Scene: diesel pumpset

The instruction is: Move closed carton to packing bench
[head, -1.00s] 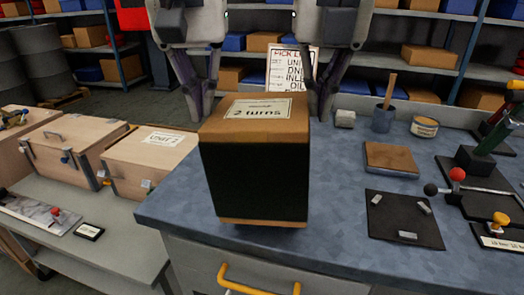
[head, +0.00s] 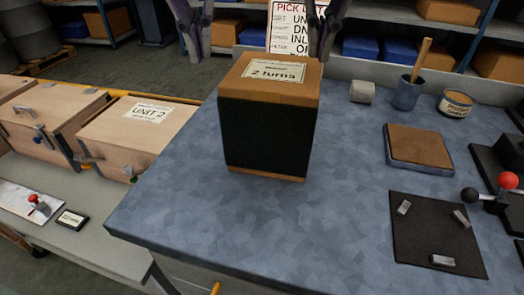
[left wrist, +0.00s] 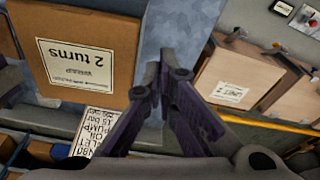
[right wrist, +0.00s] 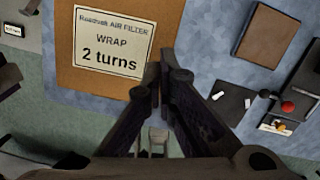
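The carton (head: 268,130) stands upright on the blue-topped bench (head: 190,215), with a brown top, dark sides and a "2 turns" label. Its lid is shut. Its top also shows in the left wrist view (left wrist: 115,30) and the right wrist view (right wrist: 110,84). My left gripper (head: 200,60) is beyond the carton's far left side, with a gap; its fingers (left wrist: 166,75) are together and empty. My right gripper (head: 318,66) is by the far right corner; its fingers (right wrist: 166,72) are together and empty. Whether the right one touches the carton is unclear.
A printed list (head: 286,25) stands behind the carton. A white block (head: 362,92), blue cup (head: 407,93), tin (head: 456,103), brown-topped block (head: 418,145) and black mat (head: 430,235) lie to the right. Wooden cases (head: 140,140) stand left. The bench's front left is clear.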

